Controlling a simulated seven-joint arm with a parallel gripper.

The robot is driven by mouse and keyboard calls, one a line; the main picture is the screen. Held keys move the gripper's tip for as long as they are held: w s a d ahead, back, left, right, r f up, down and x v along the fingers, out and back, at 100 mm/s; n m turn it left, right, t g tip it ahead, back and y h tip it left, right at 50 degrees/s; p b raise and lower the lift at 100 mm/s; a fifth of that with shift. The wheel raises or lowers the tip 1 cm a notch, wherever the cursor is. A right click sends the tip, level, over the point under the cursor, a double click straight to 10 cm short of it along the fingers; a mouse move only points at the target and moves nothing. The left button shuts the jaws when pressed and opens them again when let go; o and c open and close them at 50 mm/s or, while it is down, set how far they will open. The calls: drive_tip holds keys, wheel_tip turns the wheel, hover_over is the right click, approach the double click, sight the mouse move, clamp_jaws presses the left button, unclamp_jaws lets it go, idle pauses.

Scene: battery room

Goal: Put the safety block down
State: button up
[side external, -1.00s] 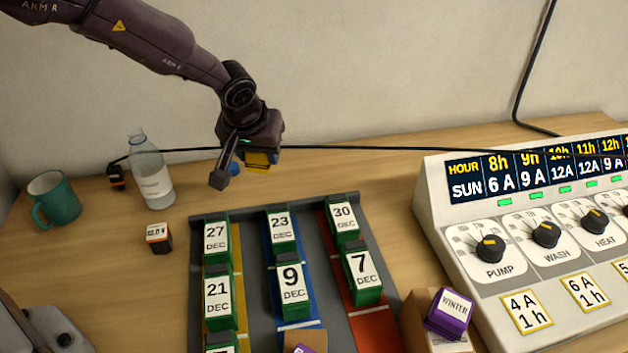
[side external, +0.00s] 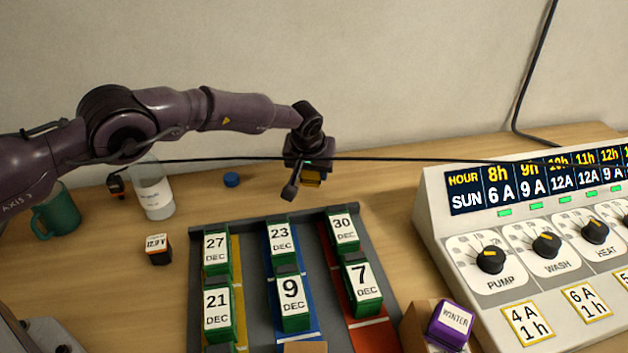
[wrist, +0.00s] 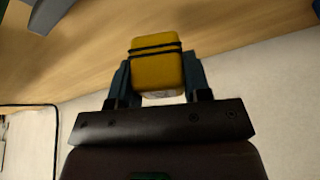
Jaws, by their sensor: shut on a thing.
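The safety block appears to be the yellow block (side external: 311,178) with dark bands around it. My gripper (side external: 303,184) is shut on it and holds it in the air behind the grey tray, near the back of the table. In the wrist view the yellow block (wrist: 156,66) sits between the two fingers of my gripper (wrist: 157,80). Its banded face shows clearly there. In the side view it is small and partly hidden by the gripper.
The grey tray (side external: 253,250) holds several green date blocks in coloured lanes. A blue cap (side external: 231,180), a bottle (side external: 152,190), a small labelled block (side external: 157,250) and a mug (side external: 58,213) stand left. A control panel (side external: 440,215) and purple block (side external: 451,324) are right.

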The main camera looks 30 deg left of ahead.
sight(314, 182)
drive_tip(key=shift+w+f, duration=0.35)
drive_tip(key=shift+f, duration=1.55)
drive_tip(key=shift+f, duration=0.15)
drive_tip(key=o, duration=1)
drive_tip(key=v, duration=1.2)
drive_tip(key=shift+s, duration=0.1)
drive_tip(key=shift+r, duration=0.25)
